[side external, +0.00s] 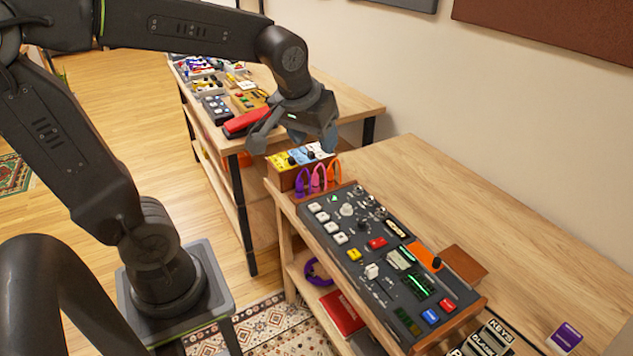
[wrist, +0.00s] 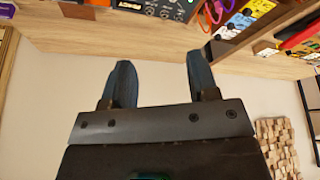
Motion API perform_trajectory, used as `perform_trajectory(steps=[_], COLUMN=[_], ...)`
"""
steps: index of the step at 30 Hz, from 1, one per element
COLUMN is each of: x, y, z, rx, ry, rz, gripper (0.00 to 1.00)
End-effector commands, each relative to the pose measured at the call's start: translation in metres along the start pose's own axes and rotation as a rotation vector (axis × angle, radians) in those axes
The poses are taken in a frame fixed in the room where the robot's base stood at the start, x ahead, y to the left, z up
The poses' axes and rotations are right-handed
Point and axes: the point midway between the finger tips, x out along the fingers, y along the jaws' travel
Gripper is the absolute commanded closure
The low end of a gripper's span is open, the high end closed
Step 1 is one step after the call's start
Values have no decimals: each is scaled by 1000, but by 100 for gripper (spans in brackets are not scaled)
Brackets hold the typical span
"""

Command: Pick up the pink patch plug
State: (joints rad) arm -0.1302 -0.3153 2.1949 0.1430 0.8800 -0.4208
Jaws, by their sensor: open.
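The pink patch plug is on the pink cable loop (side external: 318,176), at the far end of the dark control panel (side external: 365,275). It stands between a purple cable loop (side external: 302,181) and an orange one (side external: 335,172). In the wrist view, the pink loop (wrist: 213,12) shows at the top edge, partly cut off, beyond the fingertips. My gripper (side external: 297,141) is open and empty, above and behind the loops, over the small box of coloured modules. In the wrist view, my gripper (wrist: 160,62) has its two dark fingers well apart with nothing between them.
The box with yellow, blue and white modules (side external: 300,158) stands just behind the loops. A red object (side external: 245,121) and several small devices lie on the back table. The wooden desk (side external: 440,205) right of the panel is mostly bare; the wall is beyond.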

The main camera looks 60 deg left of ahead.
Motion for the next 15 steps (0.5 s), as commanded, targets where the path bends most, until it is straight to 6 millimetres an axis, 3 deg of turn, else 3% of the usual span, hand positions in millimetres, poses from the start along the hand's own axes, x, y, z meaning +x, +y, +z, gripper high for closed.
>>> perform_trajectory(steps=[1, 6, 15], x=[15, 68, 192], y=[-4, -24, -85], z=[-19, -76, -142], rx=[-72, -324, -748], ry=[-17, -35, -27], rz=[-35, -145, -334], gripper=[46, 46, 46])
